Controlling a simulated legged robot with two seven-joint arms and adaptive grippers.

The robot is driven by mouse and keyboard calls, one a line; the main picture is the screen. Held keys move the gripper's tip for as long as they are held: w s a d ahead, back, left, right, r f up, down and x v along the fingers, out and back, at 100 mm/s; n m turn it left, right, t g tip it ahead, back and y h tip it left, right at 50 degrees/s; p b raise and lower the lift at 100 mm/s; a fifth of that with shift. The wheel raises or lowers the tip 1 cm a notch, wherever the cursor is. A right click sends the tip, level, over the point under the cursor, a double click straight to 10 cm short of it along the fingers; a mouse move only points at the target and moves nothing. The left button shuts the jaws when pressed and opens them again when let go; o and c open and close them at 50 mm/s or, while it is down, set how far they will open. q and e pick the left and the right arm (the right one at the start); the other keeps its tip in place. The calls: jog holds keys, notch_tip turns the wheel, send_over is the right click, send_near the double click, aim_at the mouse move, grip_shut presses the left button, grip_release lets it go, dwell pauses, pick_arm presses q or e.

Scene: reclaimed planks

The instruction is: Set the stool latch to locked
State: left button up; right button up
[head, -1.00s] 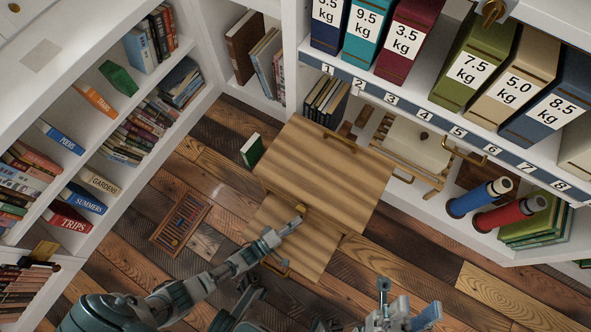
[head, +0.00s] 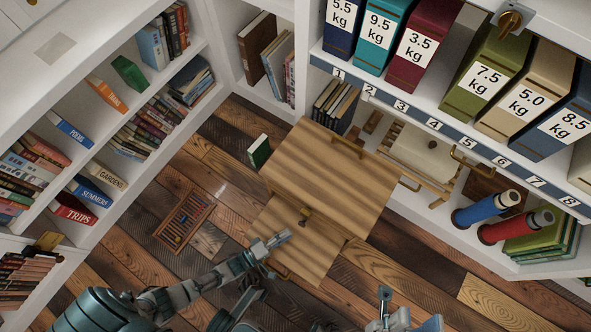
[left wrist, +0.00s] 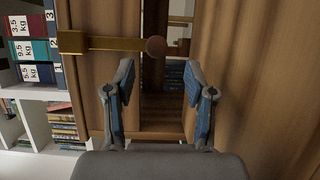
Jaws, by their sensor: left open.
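The stool (head: 335,180) is a two-step wooden piece on the floor in the middle of the head view. Its latch (head: 304,214) is a small brass piece on the wood. In the left wrist view the latch (left wrist: 112,43) is a horizontal brass bar with a dark round knob at its right end, across the upper left of the wood. My left gripper (head: 285,238) is open and empty, just below and left of the latch in the head view. In the left wrist view its fingers (left wrist: 160,72) are spread below the knob. My right gripper (head: 398,302) looks open and empty at the bottom edge, partly cut off.
Bookshelves (head: 110,75) line the left. A shelf of weight-marked binders (head: 488,72) with numbered slots runs along the right. An abacus-like frame (head: 184,222) and a green book (head: 259,151) are on the floor left of the stool. Plank floor is free at lower right.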

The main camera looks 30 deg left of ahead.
pick_arm(q)
jog(key=v, duration=0.6)
dwell(0.3)
